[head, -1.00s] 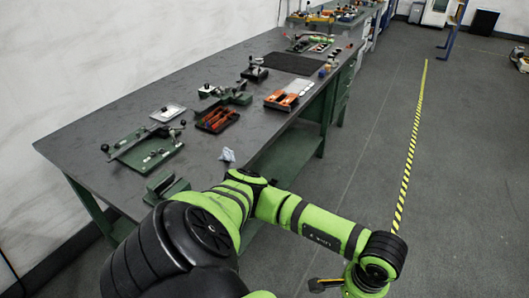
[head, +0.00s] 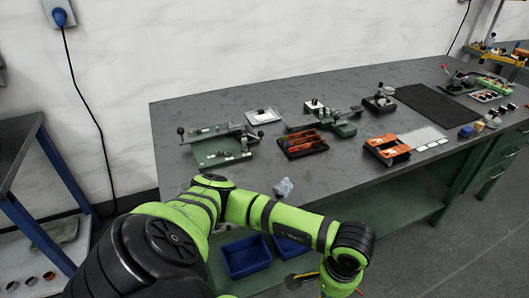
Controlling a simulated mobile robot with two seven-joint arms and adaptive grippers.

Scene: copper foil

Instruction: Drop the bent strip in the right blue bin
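Two blue bins show low under the near side of the bench. The left blue bin (head: 247,262) is mostly in plain view, and the part of it I see looks empty. The right blue bin (head: 287,250) is largely hidden behind my green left arm. I cannot make out the bent strip. My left arm reaches across the bottom of the view, and its gripper is below the bottom edge. A small yellow-and-dark piece juts out beside its wrist; I cannot tell what it is. My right gripper is not in view.
A blue-legged side table (head: 30,185) stands at left.

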